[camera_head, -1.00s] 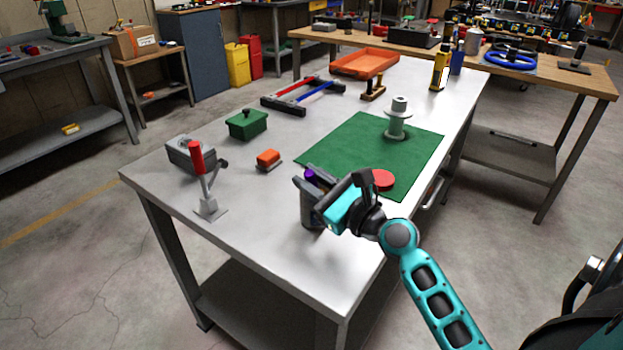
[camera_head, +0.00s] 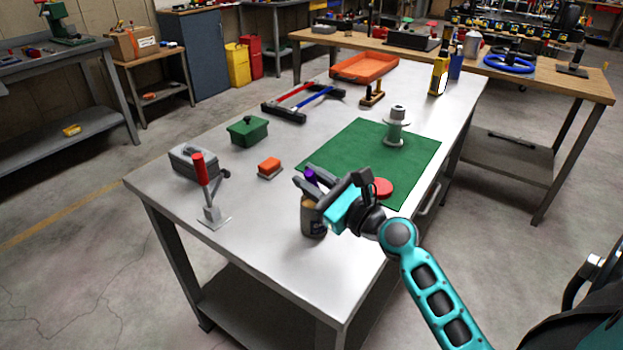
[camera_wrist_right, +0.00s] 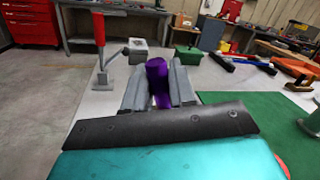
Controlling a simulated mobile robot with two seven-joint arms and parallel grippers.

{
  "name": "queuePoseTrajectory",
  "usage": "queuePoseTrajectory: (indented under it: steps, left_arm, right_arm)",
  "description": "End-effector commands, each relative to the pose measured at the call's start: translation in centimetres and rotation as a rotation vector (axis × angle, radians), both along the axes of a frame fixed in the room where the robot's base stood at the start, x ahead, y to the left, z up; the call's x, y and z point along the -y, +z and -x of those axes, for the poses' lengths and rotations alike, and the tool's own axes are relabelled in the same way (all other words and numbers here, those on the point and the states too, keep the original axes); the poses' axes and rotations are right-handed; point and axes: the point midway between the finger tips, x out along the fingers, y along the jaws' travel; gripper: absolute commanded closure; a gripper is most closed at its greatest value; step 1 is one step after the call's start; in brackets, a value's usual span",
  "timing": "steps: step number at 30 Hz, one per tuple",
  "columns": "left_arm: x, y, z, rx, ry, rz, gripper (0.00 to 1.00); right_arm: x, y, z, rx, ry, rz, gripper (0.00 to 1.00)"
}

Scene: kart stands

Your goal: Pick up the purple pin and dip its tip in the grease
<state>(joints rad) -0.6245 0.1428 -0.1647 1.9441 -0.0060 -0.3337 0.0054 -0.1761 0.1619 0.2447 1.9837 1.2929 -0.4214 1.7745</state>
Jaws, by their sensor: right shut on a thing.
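My right gripper (camera_head: 309,182) is shut on the purple pin (camera_head: 310,175). The pin's upper end stands up between the fingers, and it also shows in the right wrist view (camera_wrist_right: 158,80). The pin's lower end is hidden. In the head view the gripper is at the top of a small jar (camera_head: 313,221), apparently the grease, on the grey table (camera_head: 270,245). The gripper hides the jar's mouth, so I cannot tell whether the tip is inside it. My left gripper is not in view.
A red disc (camera_head: 382,188) and a pale flanged spool (camera_head: 396,130) are on the green mat (camera_head: 350,148). An orange block (camera_head: 269,166), a red-handled lever clamp (camera_head: 205,180) and a green box (camera_head: 248,130) stand to the left. The front table edge is clear.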

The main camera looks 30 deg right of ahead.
Motion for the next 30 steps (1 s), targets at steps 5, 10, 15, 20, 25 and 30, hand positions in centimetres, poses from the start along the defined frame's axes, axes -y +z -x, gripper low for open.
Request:
queuePoseTrajectory:
  steps: [5, 10, 15, 20, 25, 30]
  left_arm:
    - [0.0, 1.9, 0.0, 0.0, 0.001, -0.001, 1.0]
    - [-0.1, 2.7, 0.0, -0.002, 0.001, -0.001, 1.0]
    - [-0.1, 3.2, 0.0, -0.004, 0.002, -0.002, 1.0]
    - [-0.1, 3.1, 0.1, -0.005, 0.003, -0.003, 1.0]
    - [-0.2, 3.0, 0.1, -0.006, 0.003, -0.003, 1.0]
    - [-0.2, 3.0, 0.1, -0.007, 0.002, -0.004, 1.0]
  right_arm:
    - [0.0, 1.9, 0.0, 0.002, 0.0, -0.001, 1.0]
    - [0.0, 3.1, 0.0, 0.005, -0.001, 0.001, 1.0]
    - [0.0, 4.1, 0.0, 0.004, 0.0, 0.001, 1.0]
    - [0.0, 4.1, 0.0, 0.003, 0.0, 0.0, 1.0]
    - [0.0, 4.1, 0.0, 0.004, -0.001, 0.0, 1.0]
    - [0.0, 4.1, 0.0, 0.004, -0.001, 0.0, 1.0]
